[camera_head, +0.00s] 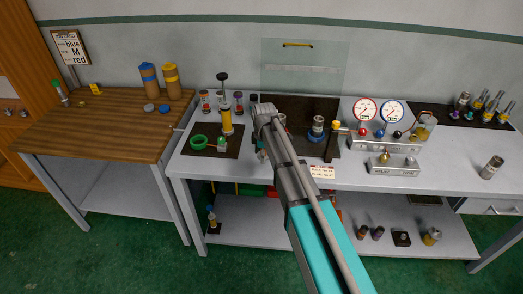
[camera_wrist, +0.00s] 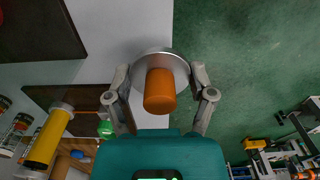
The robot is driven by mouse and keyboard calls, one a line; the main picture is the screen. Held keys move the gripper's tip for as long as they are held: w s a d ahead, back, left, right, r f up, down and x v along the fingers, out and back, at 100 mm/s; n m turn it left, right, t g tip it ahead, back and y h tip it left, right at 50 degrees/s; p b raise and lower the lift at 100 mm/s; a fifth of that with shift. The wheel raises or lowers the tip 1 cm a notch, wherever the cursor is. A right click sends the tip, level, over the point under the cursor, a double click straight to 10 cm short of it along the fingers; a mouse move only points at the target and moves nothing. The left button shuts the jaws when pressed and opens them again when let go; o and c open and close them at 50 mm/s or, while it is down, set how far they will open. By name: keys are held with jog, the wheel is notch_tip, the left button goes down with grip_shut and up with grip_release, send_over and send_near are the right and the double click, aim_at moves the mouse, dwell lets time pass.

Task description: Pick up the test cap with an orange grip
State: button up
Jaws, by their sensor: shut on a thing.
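The test cap with an orange grip (camera_wrist: 160,92) shows in the middle of the wrist view. It has a round silver disc (camera_wrist: 150,55) behind a short orange cylinder. My gripper (camera_wrist: 160,72) is shut on it, with one finger on each side of the disc. In the head view my arm reaches up over the middle of the white bench. There the cap and my fingertips are hidden behind the arm or too small to tell.
The white bench (camera_head: 450,165) holds a yellow pump (camera_head: 226,122) and a green ring (camera_head: 199,142) at left. Two gauges (camera_head: 378,111) and a grey block (camera_head: 394,165) stand at right. A wooden table (camera_head: 110,125) is at far left. Parts fill the lower shelf. Green floor lies in front.

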jog(key=s+d+r+p, duration=0.3)
jog(key=s, duration=0.5)
jog(key=shift+r, duration=0.35)
jog(key=shift+s+a, duration=0.1)
jog(key=shift+a, duration=0.05)
